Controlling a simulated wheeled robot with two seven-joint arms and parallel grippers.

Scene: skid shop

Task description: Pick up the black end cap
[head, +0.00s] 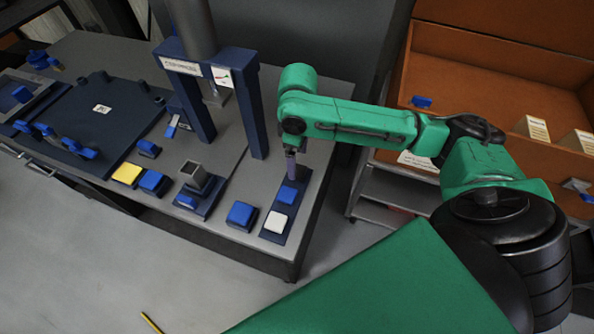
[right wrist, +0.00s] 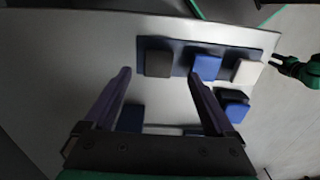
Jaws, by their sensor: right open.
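The black end cap (right wrist: 157,63) is a dark square block at one end of a narrow navy tray (right wrist: 222,52) in the right wrist view. A blue block (right wrist: 207,67) and a white block (right wrist: 246,72) sit beside it in the same tray. In the head view the tray's far end, where the cap sits, is hidden behind my right gripper (head: 291,170). In the right wrist view my right gripper (right wrist: 160,74) is open, its two fingers apart with the cap seen between their tips. Nothing is held. My left gripper is not clearly seen.
A blue block (head: 242,215) stands beside the tray near the grey bench's front edge. A navy press frame (head: 254,110) rises to the left of my right arm. A fixture block (head: 194,180) and a yellow block (head: 127,174) lie further left. Orange shelving (head: 480,55) stands at right.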

